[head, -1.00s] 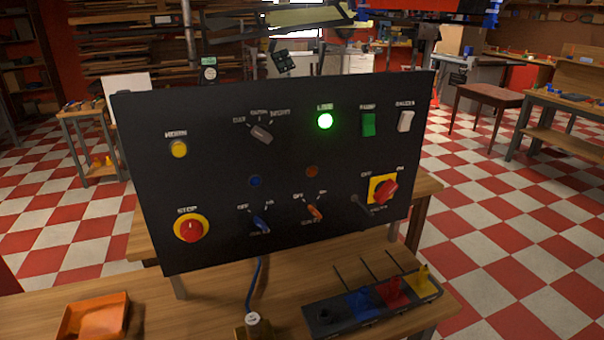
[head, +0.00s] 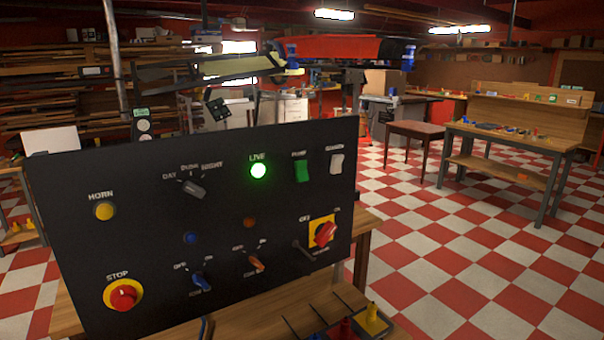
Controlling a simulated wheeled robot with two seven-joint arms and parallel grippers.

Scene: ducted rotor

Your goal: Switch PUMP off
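The black control panel (head: 130,235) stands tilted on a wooden table at the left and centre. Which side of the rocker is pressed in is too small to tell. The LIVE lamp (head: 258,170), just left of it, glows green. A white rocker (head: 336,164) sits just right of it. Neither of my grippers shows, and nothing covers the PUMP switch.
Coloured pieces stand in front at the bottom. Checkered floor (head: 440,270) is clear at right.

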